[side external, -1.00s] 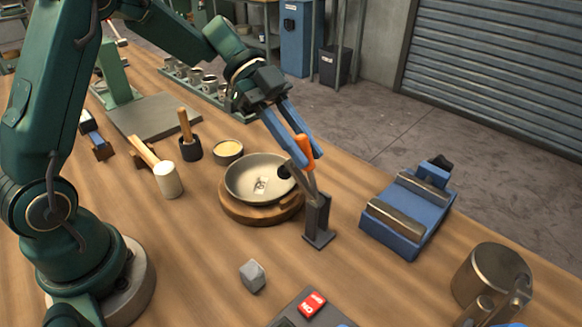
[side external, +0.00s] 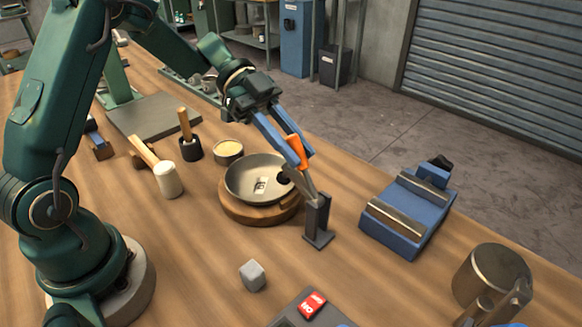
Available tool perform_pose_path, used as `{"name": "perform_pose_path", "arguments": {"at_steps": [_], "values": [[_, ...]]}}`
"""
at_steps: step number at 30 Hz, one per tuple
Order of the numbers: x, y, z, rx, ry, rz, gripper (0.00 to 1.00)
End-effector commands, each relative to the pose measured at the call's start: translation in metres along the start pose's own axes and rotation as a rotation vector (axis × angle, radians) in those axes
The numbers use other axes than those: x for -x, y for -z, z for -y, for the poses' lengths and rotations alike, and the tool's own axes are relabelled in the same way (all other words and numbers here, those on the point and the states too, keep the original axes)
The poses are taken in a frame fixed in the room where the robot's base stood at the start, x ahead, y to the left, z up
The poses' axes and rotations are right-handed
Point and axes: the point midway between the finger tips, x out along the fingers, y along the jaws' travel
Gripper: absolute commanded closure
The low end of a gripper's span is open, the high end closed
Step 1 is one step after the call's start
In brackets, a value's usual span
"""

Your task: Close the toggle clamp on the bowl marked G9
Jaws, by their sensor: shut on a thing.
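The metal bowl (side external: 250,172) sits on a round wooden base (side external: 246,213) in the side external view. A label is inside the bowl, too small to read for sure. The toggle clamp (side external: 318,224) stands on a dark post at the bowl's right edge. Its orange handle (side external: 297,150) tilts up and to the left, above the bowl's right rim. A black pad (side external: 284,178) is at the rim inside the bowl; whether it presses on the bowl, I cannot tell. My gripper (side external: 300,158) has its blue fingers shut on the orange handle.
A blue vise-like block (side external: 408,212) stands right of the clamp. A grey cube (side external: 252,275), a red switch (side external: 313,304) and a metal mug (side external: 492,275) are in front.

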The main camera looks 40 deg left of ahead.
Motion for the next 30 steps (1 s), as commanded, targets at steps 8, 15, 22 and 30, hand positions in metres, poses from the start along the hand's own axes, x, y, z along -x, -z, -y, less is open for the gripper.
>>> {"name": "perform_pose_path", "arguments": {"at_steps": [8,15,22,30], "values": [[0.004,-0.008,0.0,0.001,0.001,-0.053,1.0],[0.004,-0.009,0.0,0.001,0.0,-0.058,1.0],[0.007,-0.019,0.0,0.005,0.001,-0.121,1.0],[0.008,-0.021,0.0,0.0,0.001,-0.136,1.0]]}}
